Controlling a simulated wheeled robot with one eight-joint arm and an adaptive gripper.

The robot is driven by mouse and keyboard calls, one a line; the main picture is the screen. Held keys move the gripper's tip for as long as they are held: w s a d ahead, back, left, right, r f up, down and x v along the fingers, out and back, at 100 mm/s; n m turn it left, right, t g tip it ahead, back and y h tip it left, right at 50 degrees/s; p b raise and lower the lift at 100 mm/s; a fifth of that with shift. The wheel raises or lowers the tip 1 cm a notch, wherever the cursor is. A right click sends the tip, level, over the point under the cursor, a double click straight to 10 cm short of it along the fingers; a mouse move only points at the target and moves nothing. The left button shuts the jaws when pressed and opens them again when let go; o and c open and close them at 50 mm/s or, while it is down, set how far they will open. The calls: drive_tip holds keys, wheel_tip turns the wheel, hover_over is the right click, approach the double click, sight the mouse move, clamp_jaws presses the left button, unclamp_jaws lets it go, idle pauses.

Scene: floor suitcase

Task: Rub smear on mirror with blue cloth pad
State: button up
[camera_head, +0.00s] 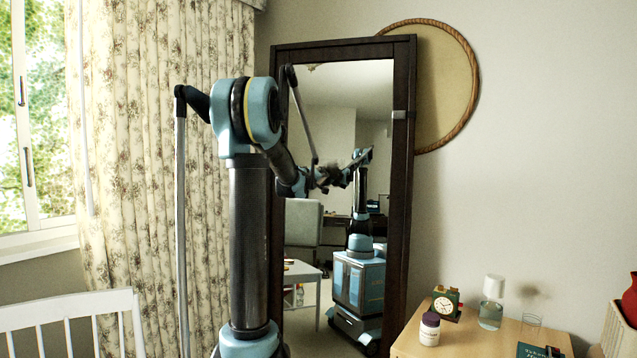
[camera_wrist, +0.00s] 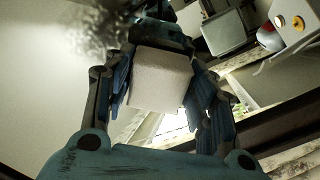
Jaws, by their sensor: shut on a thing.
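The tall mirror (camera_head: 333,85) leans at the wall in a dark frame. My gripper (camera_head: 326,178) is at mid-height before its glass; its small, dark outline merges with its reflection. In the wrist view, my gripper (camera_wrist: 160,72) is shut on a pale, block-shaped pad (camera_wrist: 160,82), one finger on each side. The pad's visible face looks whitish-grey, not blue; its far face is hidden. A dark, mottled smear (camera_wrist: 98,28) shows on the glass at upper left, beside the pad. I cannot tell whether the pad touches the glass.
A white slatted chair back (camera_head: 70,310) stands at lower left, before the patterned curtain (camera_head: 145,130). A round woven disc (camera_head: 445,80) hangs behind the mirror.

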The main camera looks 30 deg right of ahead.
sight(326, 179)
drive_tip(key=shift+w+d, duration=0.25)
drive_tip(key=shift+d, duration=0.05)
drive_tip(key=shift+s+d, duration=1.05)
drive_tip(key=shift+s, duration=0.3)
drive_tip(key=shift+s+d, duration=1.15)
drive_tip(key=shift+d, duration=0.1)
drive_tip(key=shift+s+d, duration=1.05)
drive_tip(key=shift+s, duration=0.2)
drive_tip(key=shift+r, duration=0.1)
drive_tip(key=shift+w+d+r, duration=0.15)
drive_tip(key=shift+w+r, duration=0.05)
drive_tip(key=shift+r, duration=0.6)
drive_tip(key=shift+w+a, duration=1.15)
drive_tip(key=shift+a, duration=0.05)
